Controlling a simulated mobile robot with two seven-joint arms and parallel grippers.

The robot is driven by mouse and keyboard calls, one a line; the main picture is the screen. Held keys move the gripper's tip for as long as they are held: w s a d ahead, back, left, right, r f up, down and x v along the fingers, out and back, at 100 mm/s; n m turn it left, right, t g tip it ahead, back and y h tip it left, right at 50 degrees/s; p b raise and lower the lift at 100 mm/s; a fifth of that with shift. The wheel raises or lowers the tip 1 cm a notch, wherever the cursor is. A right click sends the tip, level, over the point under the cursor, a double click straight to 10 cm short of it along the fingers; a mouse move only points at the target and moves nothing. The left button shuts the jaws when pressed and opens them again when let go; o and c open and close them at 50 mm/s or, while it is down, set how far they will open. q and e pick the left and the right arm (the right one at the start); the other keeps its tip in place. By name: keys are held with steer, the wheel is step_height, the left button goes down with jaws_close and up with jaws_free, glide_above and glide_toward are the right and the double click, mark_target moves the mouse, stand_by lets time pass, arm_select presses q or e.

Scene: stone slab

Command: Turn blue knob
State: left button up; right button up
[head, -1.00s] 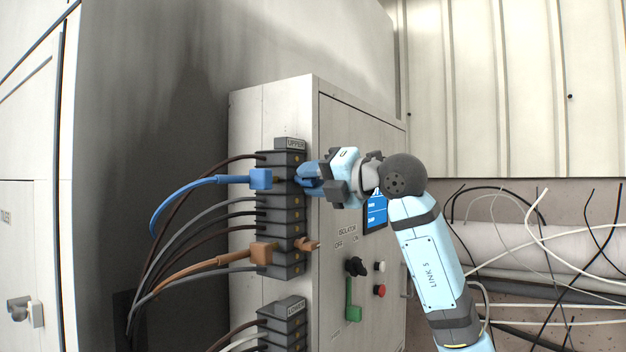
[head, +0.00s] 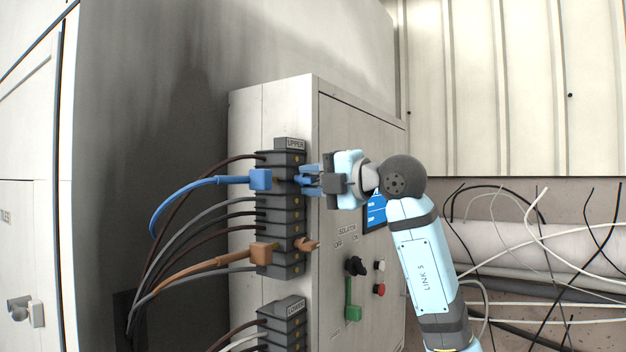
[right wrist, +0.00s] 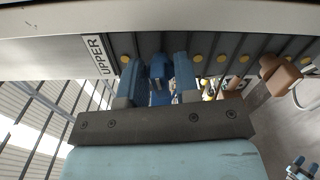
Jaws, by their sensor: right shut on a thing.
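The blue knob (right wrist: 160,68) sits on the upper terminal block, between the two fingers of my right gripper (right wrist: 156,75) in the right wrist view. In the head view my right gripper (head: 308,181) comes from the right and is shut on the knob, which is mostly hidden there by the fingers. A blue plug (head: 260,179) with a blue cable is on the same row, on the other side of the block. What looks like my left gripper (right wrist: 300,166) shows small at the lower right corner of the right wrist view; its jaws are too small to judge. It is outside the head view.
An orange knob (head: 307,244) and an orange plug (head: 263,253) are lower on the block. The cabinet front has a black isolator switch (head: 356,266), a green handle (head: 353,303), a red button (head: 379,289) and a screen (head: 376,211). Loose cables hang at the right.

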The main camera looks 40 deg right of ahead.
steer(key=o, duration=0.6)
steer(key=shift+s, duration=0.1)
steer(key=b+v, duration=0.2)
steer(key=v, duration=1.1)
steer(key=shift+s+d, duration=0.1)
steer(key=shift+s, duration=0.2)
